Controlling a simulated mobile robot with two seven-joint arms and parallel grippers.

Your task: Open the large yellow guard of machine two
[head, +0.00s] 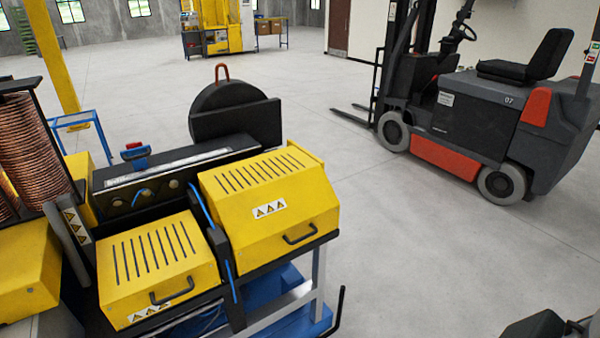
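The large yellow guard (285,190) is on the right half of the machine in the head view. It has a row of black slots, a white label with warning triangles and a black bar handle (300,235) low on its front. It is down, over the machine bed. A smaller yellow guard (150,262) with its own slots and black handle (172,291) sits to its left and is also down. A narrow dark divider with blue hoses (222,245) stands between them. I cannot make out either gripper in this view.
A copper coil (32,145) stands at the left. A dark disc-shaped part with a red hook (222,95) rises behind the guards. A forklift (470,110) is parked at the right. Partly cut-off dark objects (535,326) show bottom right. Grey floor (400,240) right of the machine is clear.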

